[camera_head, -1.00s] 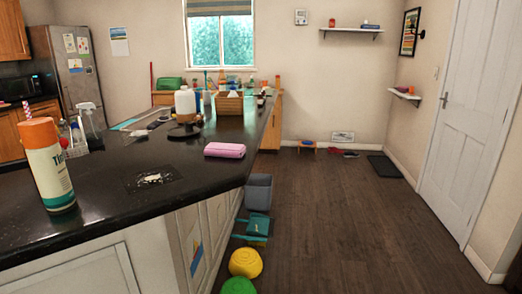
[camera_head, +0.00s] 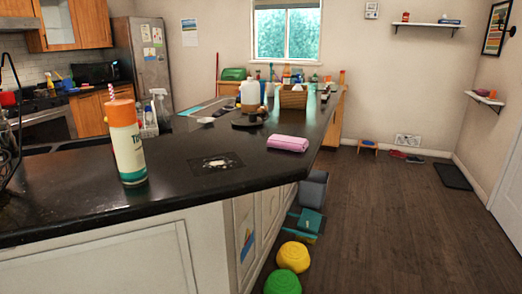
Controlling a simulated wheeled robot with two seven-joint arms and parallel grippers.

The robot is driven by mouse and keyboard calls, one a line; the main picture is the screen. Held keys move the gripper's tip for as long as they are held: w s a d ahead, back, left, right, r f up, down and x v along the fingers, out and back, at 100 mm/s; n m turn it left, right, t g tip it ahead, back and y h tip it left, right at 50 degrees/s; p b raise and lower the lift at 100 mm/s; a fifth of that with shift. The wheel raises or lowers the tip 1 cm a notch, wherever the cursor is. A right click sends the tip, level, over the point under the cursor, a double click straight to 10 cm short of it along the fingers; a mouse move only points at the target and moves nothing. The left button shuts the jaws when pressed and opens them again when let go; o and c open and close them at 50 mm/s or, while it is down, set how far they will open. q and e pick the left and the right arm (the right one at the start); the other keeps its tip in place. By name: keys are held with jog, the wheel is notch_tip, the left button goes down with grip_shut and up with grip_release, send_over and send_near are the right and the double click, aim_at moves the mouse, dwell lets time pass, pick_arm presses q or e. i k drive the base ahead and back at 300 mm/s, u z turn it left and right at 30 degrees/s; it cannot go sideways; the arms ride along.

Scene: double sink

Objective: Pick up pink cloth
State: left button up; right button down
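The pink cloth (camera_head: 288,143) lies folded on the black countertop (camera_head: 185,160), close to its right edge. Nothing covers it. Neither of my grippers shows in the head view, so I cannot see where they are relative to the cloth.
An orange-capped bottle (camera_head: 127,140) stands near the counter's front. A dark patch with white residue (camera_head: 217,163) lies left of the cloth. Yellow (camera_head: 293,257) and green (camera_head: 282,281) round objects and a grey bin (camera_head: 313,189) stand beside the counter.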

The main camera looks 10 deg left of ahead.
aim_at(299, 145)
jog(key=k, duration=0.4)
jog(key=z, duration=0.35)
jog(key=i, duration=1.6)
jog(key=u, duration=1)
